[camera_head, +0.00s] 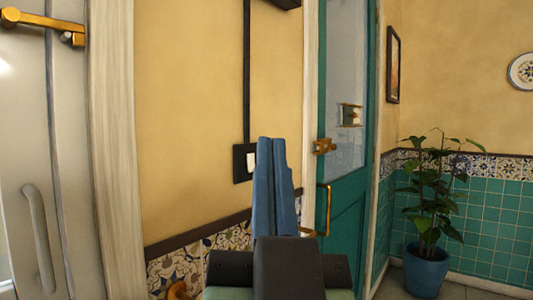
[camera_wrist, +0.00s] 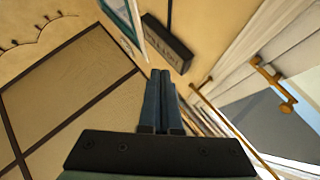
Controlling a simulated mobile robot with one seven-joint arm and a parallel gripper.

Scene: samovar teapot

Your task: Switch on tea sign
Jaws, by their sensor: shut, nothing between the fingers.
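A dark wall switch plate with a white rocker (camera_head: 250,160) is on the yellow wall in the head view, at the lower end of a black vertical strip. My gripper (camera_head: 271,142) has long blue fingers, shut together and empty, pointing up. Its tips overlap the right edge of the switch in that view; whether they touch it I cannot tell. In the wrist view the shut fingers (camera_wrist: 160,74) point toward a dark box with faint lettering (camera_wrist: 168,44), which looks like the sign and appears unlit. The switch is not clearly visible in the wrist view.
A teal door (camera_head: 350,200) with brass handles stands right of the switch, behind a pale frame. A potted plant (camera_head: 427,268) is in the far right corner. A pale door with a brass lever (camera_head: 40,20) is at the left. Patterned tiles (camera_head: 180,265) run along the lower wall.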

